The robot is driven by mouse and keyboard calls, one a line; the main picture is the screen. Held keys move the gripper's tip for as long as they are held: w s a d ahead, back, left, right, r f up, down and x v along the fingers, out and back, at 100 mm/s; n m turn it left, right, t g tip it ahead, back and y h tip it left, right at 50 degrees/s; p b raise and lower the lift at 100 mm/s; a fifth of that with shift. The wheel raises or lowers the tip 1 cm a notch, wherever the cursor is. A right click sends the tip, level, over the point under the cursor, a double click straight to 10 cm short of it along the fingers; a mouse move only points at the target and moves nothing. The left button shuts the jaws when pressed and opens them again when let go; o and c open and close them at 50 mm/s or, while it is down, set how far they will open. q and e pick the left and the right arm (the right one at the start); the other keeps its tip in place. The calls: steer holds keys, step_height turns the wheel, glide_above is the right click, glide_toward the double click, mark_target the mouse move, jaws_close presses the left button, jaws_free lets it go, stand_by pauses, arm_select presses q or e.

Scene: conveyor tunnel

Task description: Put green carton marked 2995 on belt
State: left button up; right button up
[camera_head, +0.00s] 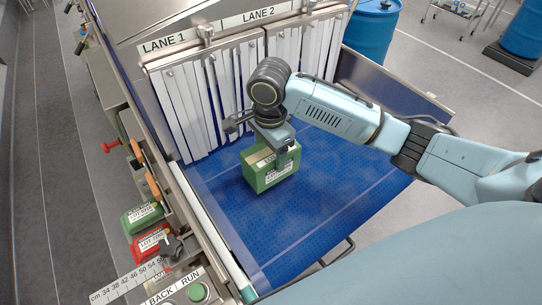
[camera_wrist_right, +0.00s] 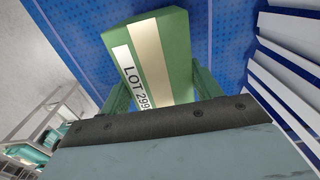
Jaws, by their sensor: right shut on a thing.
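The green carton (camera_head: 262,178) is at the blue belt (camera_head: 225,222) in the head view, in front of the strip curtain. It looks upright, and I cannot tell whether its base touches the belt. My right gripper (camera_head: 279,150) is shut on it from above. In the right wrist view the carton (camera_wrist_right: 172,45) fills the space beyond the gripper (camera_wrist_right: 160,95), with a tan tape strip and a label reading "LOT 299", the last part hidden. My left gripper is not in view.
White strip curtains (camera_head: 195,105) hang under the LANE 1 and LANE 2 signs behind the carton. A blue drum (camera_head: 372,28) stands behind. The belt's front is clear.

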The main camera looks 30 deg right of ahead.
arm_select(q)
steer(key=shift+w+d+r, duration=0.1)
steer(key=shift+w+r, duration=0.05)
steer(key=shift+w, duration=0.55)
arm_select(e)
steer(key=shift+f, duration=1.3)
steer(key=shift+f, duration=0.1)
steer(key=o, duration=1.4)
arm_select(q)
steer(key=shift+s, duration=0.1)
arm_select(e)
steer(key=shift+r, duration=0.5)
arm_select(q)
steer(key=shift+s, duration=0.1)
arm_select(e)
step_height(320, 180, up, 11)
steer(key=shift+r, duration=0.15)
